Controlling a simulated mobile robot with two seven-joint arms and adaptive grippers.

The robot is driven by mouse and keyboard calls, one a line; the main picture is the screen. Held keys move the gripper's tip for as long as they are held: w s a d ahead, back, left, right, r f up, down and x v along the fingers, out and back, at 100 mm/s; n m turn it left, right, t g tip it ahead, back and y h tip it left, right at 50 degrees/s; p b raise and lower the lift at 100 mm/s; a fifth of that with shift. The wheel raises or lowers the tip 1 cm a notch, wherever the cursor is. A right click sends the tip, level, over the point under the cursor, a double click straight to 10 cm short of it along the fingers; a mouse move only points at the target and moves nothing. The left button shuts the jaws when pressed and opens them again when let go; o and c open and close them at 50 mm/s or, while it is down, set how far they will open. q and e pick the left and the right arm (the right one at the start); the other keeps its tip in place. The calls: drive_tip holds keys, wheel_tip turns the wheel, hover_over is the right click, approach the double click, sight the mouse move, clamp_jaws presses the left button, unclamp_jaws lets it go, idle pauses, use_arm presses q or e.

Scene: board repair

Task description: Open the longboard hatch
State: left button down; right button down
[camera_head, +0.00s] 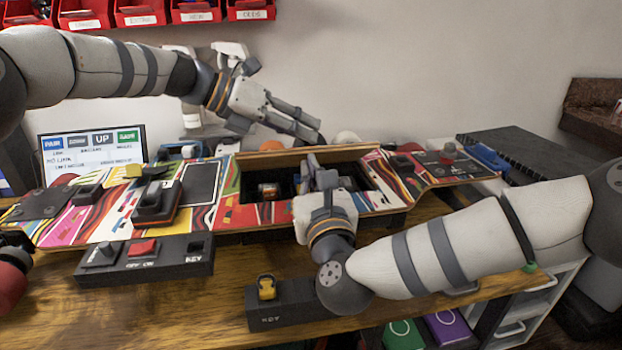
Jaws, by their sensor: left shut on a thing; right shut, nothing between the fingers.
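The longboard (232,217) lies across the bench with a colourful striped deck. Its hatch is open in the middle, showing a dark compartment with small parts inside. The hatch lid (262,160) stands raised along the far side of the opening, its pale wooden edge up. My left gripper (312,130) reaches in from behind and is shut at the lid's top edge; its fingertips are partly hidden. My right gripper (322,182) is shut and empty, with its fingers over the opening. It covers part of the compartment and the near rim.
A black switch box (145,260) with a red switch sits in front of the board. A black key box (290,304) with a yellow knob stands near the front edge. A screen (92,150) and red bins (140,12) are behind. My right forearm crosses the right front.

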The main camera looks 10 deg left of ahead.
use_arm(q)
drive_tip(key=c, duration=1.4)
unclamp_jaws()
drive_tip(key=shift+s+d+f, duration=0.15)
drive_tip(key=shift+s+f, duration=0.2)
drive_tip(key=shift+f, duration=0.1)
use_arm(e)
drive_tip(key=shift+w+r, duration=0.15)
drive_tip(key=shift+r, duration=0.3)
